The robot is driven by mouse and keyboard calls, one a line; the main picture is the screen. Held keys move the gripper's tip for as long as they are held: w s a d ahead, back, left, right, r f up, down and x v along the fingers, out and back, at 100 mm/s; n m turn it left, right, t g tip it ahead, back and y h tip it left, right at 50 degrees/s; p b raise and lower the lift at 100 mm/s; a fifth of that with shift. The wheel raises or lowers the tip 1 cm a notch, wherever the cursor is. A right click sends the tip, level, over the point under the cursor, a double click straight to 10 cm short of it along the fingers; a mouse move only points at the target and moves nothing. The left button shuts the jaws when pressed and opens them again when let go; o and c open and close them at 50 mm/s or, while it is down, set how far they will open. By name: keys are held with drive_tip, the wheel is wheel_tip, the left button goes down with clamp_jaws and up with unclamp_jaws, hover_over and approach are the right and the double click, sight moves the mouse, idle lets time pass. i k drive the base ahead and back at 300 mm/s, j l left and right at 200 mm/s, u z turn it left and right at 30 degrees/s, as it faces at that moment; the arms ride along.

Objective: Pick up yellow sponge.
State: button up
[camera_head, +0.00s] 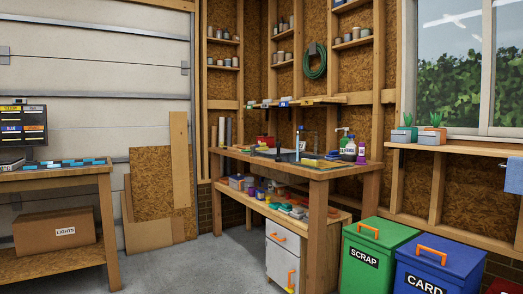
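A small flat yellow thing (309,162) lies on top of the wooden workbench (330,173), near its front right part. It may be the yellow sponge, but it is too small here to be sure. The lower shelf (318,222) of the bench holds several small coloured items, some of them yellowish and too small to name. My gripper is not in view.
A green SCRAP bin (372,262) and a blue CARD bin (434,272) stand right of the bench. A white drawer cabinet (281,262) sits under it. Another table (60,182) with a LIGHTS box (55,231) is at left. Grey floor (200,265) between them is clear.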

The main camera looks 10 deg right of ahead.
sight(263, 148)
drive_tip(key=i+u, duration=0.25)
drive_tip(key=i, duration=2.2)
drive_tip(key=i+z, duration=0.15)
drive_tip(key=i, duration=0.3)
drive_tip(key=i+j+z, duration=0.15)
drive_tip(key=i, duration=0.3)
drive_tip(key=i+j+z, duration=0.15)
drive_tip(key=i, duration=0.3)
drive_tip(key=i+j+z, duration=0.15)
drive_tip(key=i, duration=0.3)
drive_tip(key=j, duration=0.1)
